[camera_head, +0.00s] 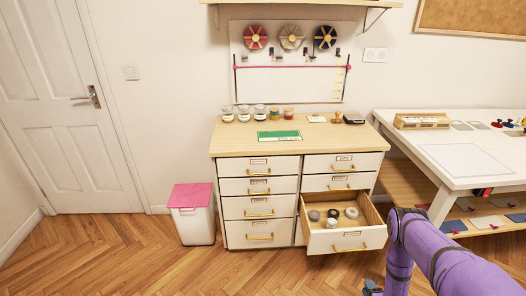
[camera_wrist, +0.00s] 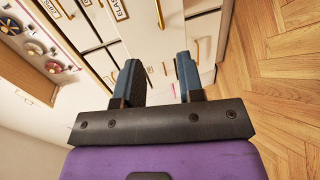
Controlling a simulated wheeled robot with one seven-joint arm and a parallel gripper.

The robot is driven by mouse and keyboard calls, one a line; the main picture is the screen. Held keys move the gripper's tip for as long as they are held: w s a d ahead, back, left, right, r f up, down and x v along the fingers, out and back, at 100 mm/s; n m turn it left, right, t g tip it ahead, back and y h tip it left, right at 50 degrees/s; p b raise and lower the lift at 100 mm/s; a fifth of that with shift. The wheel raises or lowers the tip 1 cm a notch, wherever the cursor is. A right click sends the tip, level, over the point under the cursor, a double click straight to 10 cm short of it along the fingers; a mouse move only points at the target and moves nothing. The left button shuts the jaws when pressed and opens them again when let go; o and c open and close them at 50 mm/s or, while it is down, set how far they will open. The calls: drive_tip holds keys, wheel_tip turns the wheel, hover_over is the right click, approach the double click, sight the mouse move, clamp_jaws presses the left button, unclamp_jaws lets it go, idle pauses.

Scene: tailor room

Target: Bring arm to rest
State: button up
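My purple arm (camera_head: 400,250) is at the lower right in the head view, bent downward in front of the dresser. My gripper (camera_wrist: 159,68) shows in the wrist view with its two blue-grey fingers apart and nothing between them. Part of it also shows at the bottom edge of the head view (camera_head: 372,288). It hangs low in front of the dresser, apart from the drawers. The fingertips are mostly hidden in the head view.
An open drawer (camera_head: 345,241) with several small round items sticks out of the wooden-topped dresser (camera_head: 228,142), left of my arm. A white table (camera_head: 465,160) stands at right. A pink-lidded bin (camera_head: 192,218) stands left. The wooden floor (camera_head: 120,262) in front is clear.

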drive_tip(key=w+d+r+m+g+h, duration=0.1)
drive_tip(key=w+d+r+m, duration=0.1)
drive_tip(key=w+r, duration=1)
drive_tip(key=w+d+r+m+g+h, duration=0.1)
drive_tip(key=w+r+m, duration=0.1)
drive_tip(key=w+r, duration=0.95)
drive_tip(key=a+r+m+g, duration=0.1)
drive_tip(key=a+r+m, duration=0.1)
drive_tip(key=r, duration=1.3)
drive_tip(key=a+r+m+g, duration=0.2)
drive_tip(key=r+m, duration=0.1)
drive_tip(key=r, duration=1.2)
drive_tip(key=s+a+r+m+g, duration=0.15)
drive_tip(key=s+a+r, duration=0.25)
drive_tip(key=s+r, duration=0.65)
drive_tip(key=s+a+r+m+g, duration=0.1)
drive_tip(key=s+a+r+m, duration=0.25)
drive_tip(key=s+r, duration=0.7)
drive_tip(key=s+a+r+m+g, duration=0.1)
drive_tip(key=s+a+r+m, duration=0.1)
drive_tip(key=s, duration=1.1)
drive_tip(key=s+a+r+m+g+y, duration=0.1)
drive_tip(key=s+a+r, duration=0.3)
drive_tip(key=s, duration=0.9)
drive_tip(key=shift+a+r+m, duration=0.15)
drive_tip(key=shift+r+m, duration=0.35)
drive_tip(key=shift+r, duration=0.45)
drive_tip(key=shift+g, duration=0.25)
